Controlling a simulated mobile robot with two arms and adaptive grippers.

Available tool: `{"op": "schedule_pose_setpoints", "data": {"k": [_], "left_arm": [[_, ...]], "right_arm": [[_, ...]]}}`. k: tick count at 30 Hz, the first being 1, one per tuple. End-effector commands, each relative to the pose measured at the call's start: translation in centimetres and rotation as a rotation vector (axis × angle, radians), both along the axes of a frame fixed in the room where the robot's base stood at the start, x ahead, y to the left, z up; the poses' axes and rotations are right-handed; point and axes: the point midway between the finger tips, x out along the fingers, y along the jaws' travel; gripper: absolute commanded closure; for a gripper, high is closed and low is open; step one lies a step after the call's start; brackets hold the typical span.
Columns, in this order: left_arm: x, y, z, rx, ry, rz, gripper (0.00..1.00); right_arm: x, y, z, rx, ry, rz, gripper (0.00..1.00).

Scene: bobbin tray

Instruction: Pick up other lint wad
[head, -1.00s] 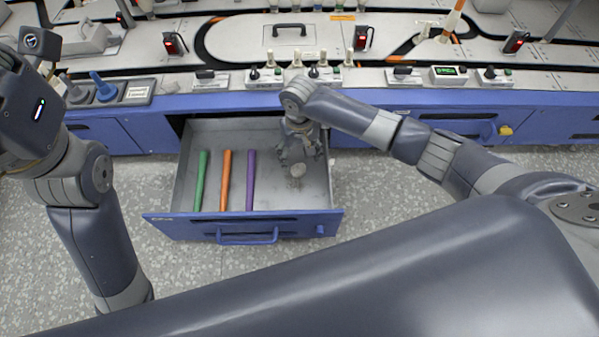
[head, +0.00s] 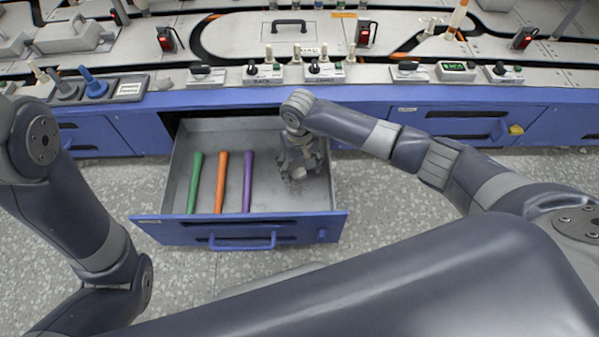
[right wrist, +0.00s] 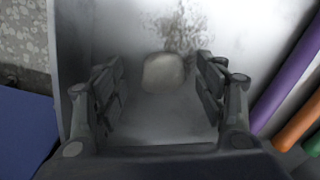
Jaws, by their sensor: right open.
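A pale grey lint wad (right wrist: 163,73) lies on the floor of the open drawer (head: 290,201). In the head view the lint wad (head: 298,172) shows just below my right gripper (head: 300,168), near the drawer's right wall. In the right wrist view my right gripper (right wrist: 160,92) is open, with one finger on each side of the wad and clear gaps between. The wad sits toward the far end of the fingers. A dark dusty smudge (right wrist: 180,35) marks the drawer floor beyond it. My left gripper is not in view.
Green (head: 195,183), orange (head: 220,182) and purple (head: 248,182) bobbins lie in the drawer's left and middle part. The drawer front has a blue handle (head: 243,243). A worktop with switch boxes (head: 263,73) and a track runs above and behind.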

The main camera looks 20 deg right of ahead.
Motion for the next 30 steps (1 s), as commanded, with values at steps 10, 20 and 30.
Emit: {"op": "schedule_pose_setpoints", "data": {"k": [10, 20, 30], "left_arm": [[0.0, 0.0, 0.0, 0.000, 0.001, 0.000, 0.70], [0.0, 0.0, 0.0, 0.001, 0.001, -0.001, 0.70], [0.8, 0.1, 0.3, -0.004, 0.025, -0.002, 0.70]], "right_arm": [[0.0, 0.0, 0.1, 0.000, 0.000, 0.000, 0.63], [0.0, 0.0, 0.0, 0.000, 0.000, 0.000, 0.68], [0.0, 0.0, 1.6, 0.000, -0.001, 0.000, 0.68]]}}
